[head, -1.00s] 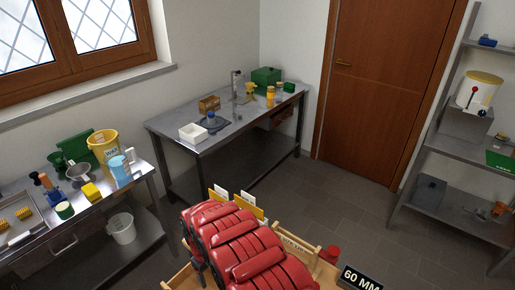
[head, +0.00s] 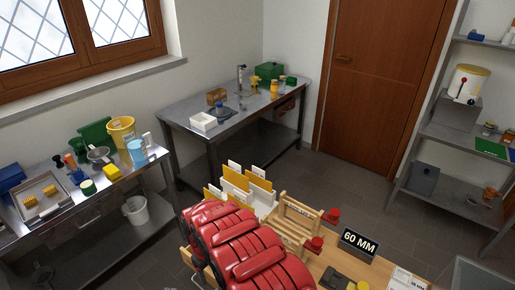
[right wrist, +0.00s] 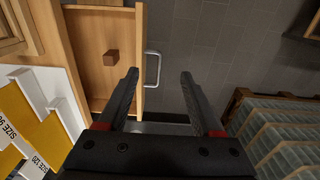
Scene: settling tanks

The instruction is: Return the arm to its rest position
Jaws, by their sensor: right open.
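In the right wrist view my right gripper (right wrist: 160,75) is open, with nothing held between its two dark fingers. Beyond the fingers is a pulled-out wooden drawer (right wrist: 140,40) with a grey bar handle (right wrist: 153,69). The handle shows in the gap between the fingertips; its distance from them is unclear. A small brown block (right wrist: 111,56) lies inside the drawer. In the head view, large red rounded parts fill the lower middle and I cannot make out either gripper's fingers. My left gripper is not in view.
Yellow and white size cards (right wrist: 25,120) stand close left of the gripper; a crate of jars (right wrist: 285,130) is at right. In the head view, a wooden bench bears a 60 MM sign (head: 359,244). Steel tables (head: 190,122) line the wall. Floor is clear before the door (head: 375,80).

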